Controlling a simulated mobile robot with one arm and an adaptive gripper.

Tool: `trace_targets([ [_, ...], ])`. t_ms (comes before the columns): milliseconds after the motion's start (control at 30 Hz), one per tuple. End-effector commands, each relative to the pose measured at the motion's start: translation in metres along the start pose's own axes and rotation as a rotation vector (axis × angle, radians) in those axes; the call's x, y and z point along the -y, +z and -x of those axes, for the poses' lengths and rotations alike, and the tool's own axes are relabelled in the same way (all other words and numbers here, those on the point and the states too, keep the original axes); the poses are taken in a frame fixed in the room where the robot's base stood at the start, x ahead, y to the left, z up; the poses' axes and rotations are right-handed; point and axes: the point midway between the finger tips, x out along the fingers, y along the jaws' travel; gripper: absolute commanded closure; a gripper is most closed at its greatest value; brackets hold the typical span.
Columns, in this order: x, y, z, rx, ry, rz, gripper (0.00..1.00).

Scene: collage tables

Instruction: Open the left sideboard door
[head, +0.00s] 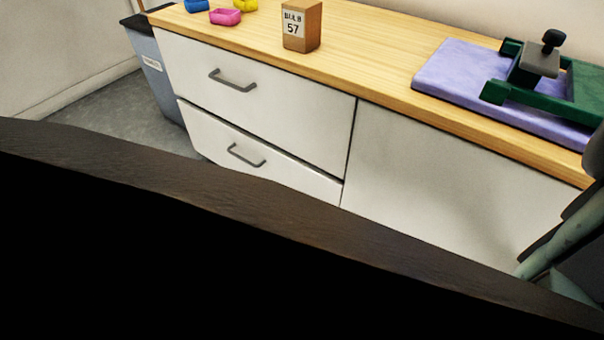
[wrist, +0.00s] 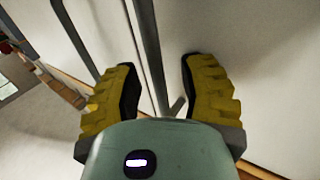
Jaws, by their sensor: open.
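The sideboard (head: 450,112) has a wooden top and a white front. A plain white panel (head: 420,170) lies right of the drawers in the head view; no handle shows on its visible part. In the wrist view, my gripper (wrist: 158,68) is open, its yellow fingers on either side of a grey bar handle (wrist: 148,45). The bar stands off a pale panel (wrist: 240,50), and a narrow seam runs just left of it. A second grey bar (wrist: 75,35) passes outside the left finger. I cannot tell whether the fingers touch the handle. The head view does not show my gripper.
Two drawers with grey handles (head: 232,80) are shut at the left. A grey bin (head: 165,80) stands beside them. A dark brown edge (head: 230,195) hides the lower front.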

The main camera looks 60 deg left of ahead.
Motion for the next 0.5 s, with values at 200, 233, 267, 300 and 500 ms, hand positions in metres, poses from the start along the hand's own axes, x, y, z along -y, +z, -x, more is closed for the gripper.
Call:
trace_targets([
  [200, 0.0011, -0.0002, -0.0001, 0.000, -0.002, 0.000, 0.56],
  [233, 0.0010, -0.0002, -0.0001, 0.000, -0.002, 0.000, 0.59],
  [267, 0.0009, -0.0002, -0.0001, 0.000, -0.002, 0.000, 0.62],
  [300, 0.0008, -0.0002, 0.0000, 0.000, -0.002, 0.000, 0.66],
  [500, 0.0005, -0.0002, 0.0001, 0.000, -0.001, 0.000, 0.87],
])
